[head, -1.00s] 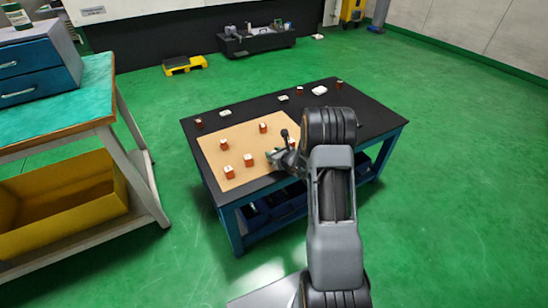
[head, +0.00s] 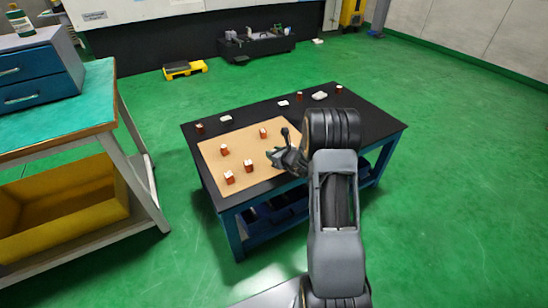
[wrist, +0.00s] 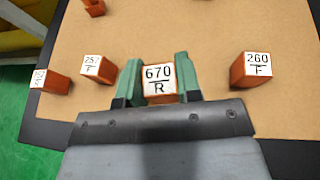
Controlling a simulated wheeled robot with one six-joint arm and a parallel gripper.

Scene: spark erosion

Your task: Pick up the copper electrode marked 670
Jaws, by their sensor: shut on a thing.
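The copper electrode marked 670 (wrist: 158,79) has a white top label reading "670 R" in the wrist view. It sits between the two green fingers of my gripper (wrist: 154,84), which is shut on it. In the head view my gripper (head: 280,158) is over the right part of the tan mat (head: 215,150) on the black-topped table. The electrode is hidden there behind the gripper. I cannot tell whether the electrode is clear of the mat.
In the wrist view, electrodes marked 257 F (wrist: 96,68) and 260 F (wrist: 252,70) stand left and right of the gripper. Another electrode (wrist: 49,80) is at far left, one (wrist: 94,7) at top. More small blocks and white pieces stand along the table's (head: 370,120) back.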

